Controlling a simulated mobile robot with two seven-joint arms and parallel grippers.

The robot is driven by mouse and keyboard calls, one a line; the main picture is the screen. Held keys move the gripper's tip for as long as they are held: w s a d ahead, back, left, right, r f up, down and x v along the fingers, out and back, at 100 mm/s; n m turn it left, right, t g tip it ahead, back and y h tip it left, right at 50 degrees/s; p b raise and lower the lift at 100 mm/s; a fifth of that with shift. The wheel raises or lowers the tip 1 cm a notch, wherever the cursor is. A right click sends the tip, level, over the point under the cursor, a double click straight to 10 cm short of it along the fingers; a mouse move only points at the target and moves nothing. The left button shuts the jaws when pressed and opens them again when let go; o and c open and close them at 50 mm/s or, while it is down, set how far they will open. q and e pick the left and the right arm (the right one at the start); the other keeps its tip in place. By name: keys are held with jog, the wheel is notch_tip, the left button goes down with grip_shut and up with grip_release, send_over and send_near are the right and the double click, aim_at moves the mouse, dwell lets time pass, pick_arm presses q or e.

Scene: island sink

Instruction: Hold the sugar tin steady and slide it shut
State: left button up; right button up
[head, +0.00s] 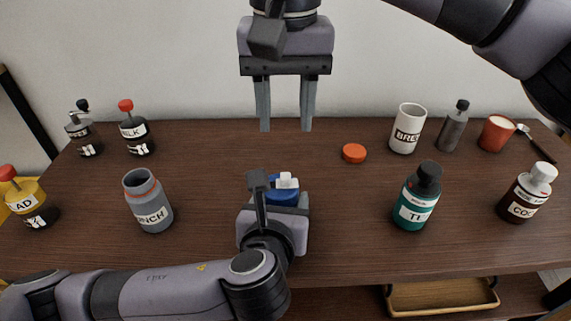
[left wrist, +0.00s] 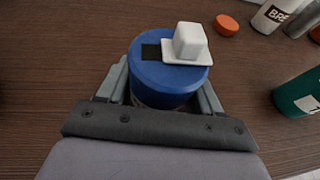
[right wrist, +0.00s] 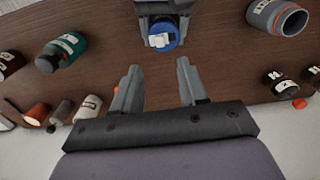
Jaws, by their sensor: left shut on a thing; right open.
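The sugar tin is a round blue tin (left wrist: 160,82) standing on the table, with a white slider and block-shaped knob (left wrist: 190,42) on its lid. A dark opening (left wrist: 151,52) shows in the lid beside the slider. My left gripper (head: 283,201) is shut around the tin's sides. In the head view the tin (head: 279,195) is partly hidden by my left arm. My right gripper (head: 285,129) is open and empty, raised above the table beyond the tin. The right wrist view shows the tin (right wrist: 163,49) ahead of its open fingers, apart from them.
A grey open jar (head: 147,202) stands left of the tin and a teal bottle (head: 417,197) right of it. An orange lid (head: 354,153) lies behind, near a white mug (head: 407,128). More bottles stand at both sides. The table around the tin is clear.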

aim_at(285, 175)
notch_tip(285, 175, down, 10)
jog(key=shift+r, duration=0.1)
dwell(0.4)
grip_shut()
